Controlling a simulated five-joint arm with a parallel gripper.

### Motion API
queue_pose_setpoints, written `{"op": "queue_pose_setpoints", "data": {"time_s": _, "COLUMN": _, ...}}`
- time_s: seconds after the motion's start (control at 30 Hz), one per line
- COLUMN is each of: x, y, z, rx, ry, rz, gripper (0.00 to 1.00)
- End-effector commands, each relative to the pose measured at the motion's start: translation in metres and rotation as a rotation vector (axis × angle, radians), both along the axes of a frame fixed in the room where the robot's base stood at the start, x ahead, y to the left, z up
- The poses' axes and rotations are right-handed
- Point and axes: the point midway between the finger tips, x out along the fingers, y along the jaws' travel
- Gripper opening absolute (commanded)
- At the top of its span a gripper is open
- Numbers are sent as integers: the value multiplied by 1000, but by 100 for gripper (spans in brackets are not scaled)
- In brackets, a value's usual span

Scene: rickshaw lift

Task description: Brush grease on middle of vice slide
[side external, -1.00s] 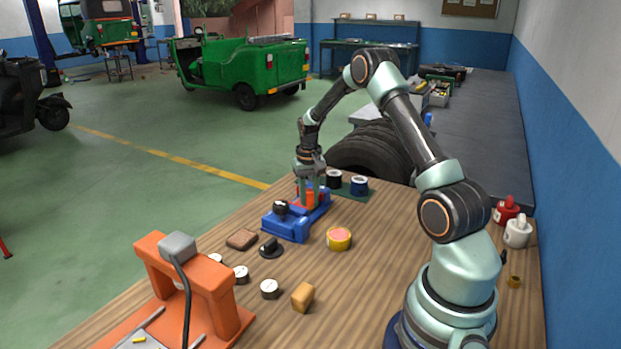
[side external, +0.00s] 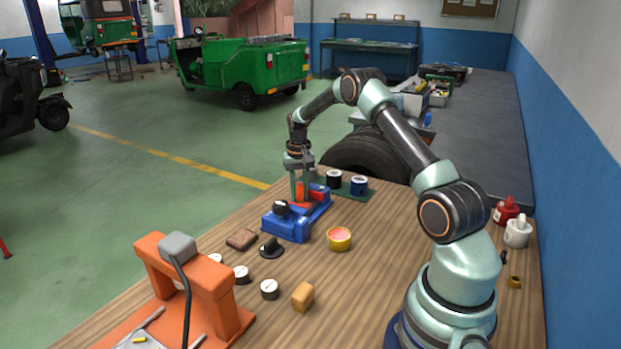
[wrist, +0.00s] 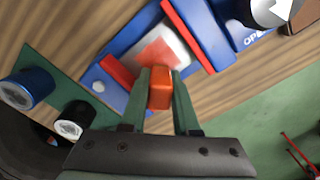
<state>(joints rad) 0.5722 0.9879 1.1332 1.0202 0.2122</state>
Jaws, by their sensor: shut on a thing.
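The blue vice (side external: 288,226) stands on the wooden bench, and it also shows in the wrist view (wrist: 130,43). Its pale metal slide (wrist: 185,47) lies between two red jaw strips and carries a reddish patch (wrist: 158,53) at its middle. I cannot tell whether the patch is grease or paint. My gripper (side external: 299,194) points down over the vice, shut on an orange block-like handle (wrist: 160,88), likely the brush. Its bristles are hidden beneath it. A yellow tin (side external: 339,240) with pink grease inside stands open, right of the vice.
Two dark tins (side external: 359,186) sit on a green mat behind the vice. A black knob (side external: 270,247), a brown block (side external: 241,239), several white-topped discs (side external: 270,289) and a tan block (side external: 303,297) lie in front. An orange press stand (side external: 195,285) is at front left.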

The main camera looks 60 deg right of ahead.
Motion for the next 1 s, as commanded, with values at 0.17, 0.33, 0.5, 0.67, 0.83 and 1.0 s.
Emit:
{"op": "queue_pose_setpoints", "data": {"time_s": 0.17, "x": -15, "y": 1, "z": 0, "rx": 1, "ry": 1, "rz": -1, "gripper": 0}}
{"op": "queue_pose_setpoints", "data": {"time_s": 0.33, "x": -30, "y": 0, "z": 1, "rx": 1, "ry": 1, "rz": -1, "gripper": 0}}
{"op": "queue_pose_setpoints", "data": {"time_s": 0.5, "x": -45, "y": 0, "z": 1, "rx": 0, "ry": 0, "rz": -1, "gripper": 0}}
{"op": "queue_pose_setpoints", "data": {"time_s": 0.67, "x": -43, "y": 0, "z": 24, "rx": -2, "ry": -2, "rz": 0, "gripper": 0}}
{"op": "queue_pose_setpoints", "data": {"time_s": 0.83, "x": -43, "y": 0, "z": 39, "rx": -1, "ry": -1, "rz": 0, "gripper": 0}}
{"op": "queue_pose_setpoints", "data": {"time_s": 1.0, "x": -43, "y": 0, "z": 55, "rx": -1, "ry": -1, "rz": 0, "gripper": 0}}
